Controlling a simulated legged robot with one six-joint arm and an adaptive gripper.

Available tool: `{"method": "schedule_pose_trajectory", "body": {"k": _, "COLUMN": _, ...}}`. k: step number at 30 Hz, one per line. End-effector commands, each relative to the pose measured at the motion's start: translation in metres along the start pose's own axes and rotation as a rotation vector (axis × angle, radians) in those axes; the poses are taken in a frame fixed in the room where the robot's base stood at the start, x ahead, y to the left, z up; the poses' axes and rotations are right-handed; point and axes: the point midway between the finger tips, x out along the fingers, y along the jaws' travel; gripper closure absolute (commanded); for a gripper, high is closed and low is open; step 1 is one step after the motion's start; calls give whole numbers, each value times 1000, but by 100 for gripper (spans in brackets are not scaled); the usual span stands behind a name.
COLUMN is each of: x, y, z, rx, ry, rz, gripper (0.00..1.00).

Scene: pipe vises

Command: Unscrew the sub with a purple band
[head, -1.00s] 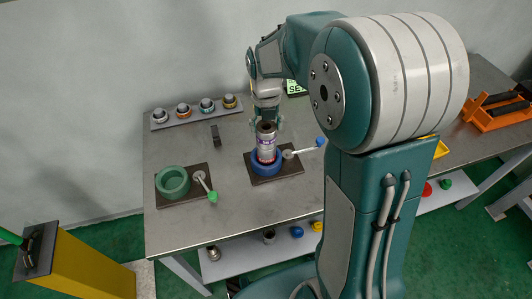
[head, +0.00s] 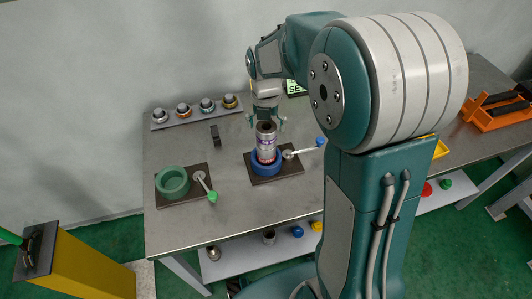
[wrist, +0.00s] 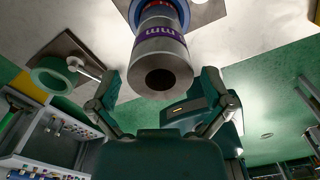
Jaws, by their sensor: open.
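The sub with a purple band (head: 266,145) stands upright in the blue vise (head: 266,168) on the table. In the wrist view the sub (wrist: 160,65) shows its dark open end toward the camera, with the purple band (wrist: 160,34) behind that end. My gripper (head: 265,117) is just above and behind the sub in the head view. In the wrist view my gripper (wrist: 163,95) is open, with one finger to each side of the sub's end and apart from it. The blue vise has a lever with a blue tip (head: 320,142).
An empty green vise (head: 173,182) with a green-tipped lever (head: 212,196) stands to the left. A rack (head: 197,110) with several ringed parts is at the back left. A small dark block (head: 215,135) stands between. The table's front left is clear.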

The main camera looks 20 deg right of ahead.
Motion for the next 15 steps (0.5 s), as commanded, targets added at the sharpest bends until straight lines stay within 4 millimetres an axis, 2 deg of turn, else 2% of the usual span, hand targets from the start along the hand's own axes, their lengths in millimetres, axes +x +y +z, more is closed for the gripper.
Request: {"method": "schedule_pose_trajectory", "body": {"k": 15, "x": 0, "y": 1, "z": 0, "rx": 573, "ry": 5, "rz": -1, "gripper": 0}}
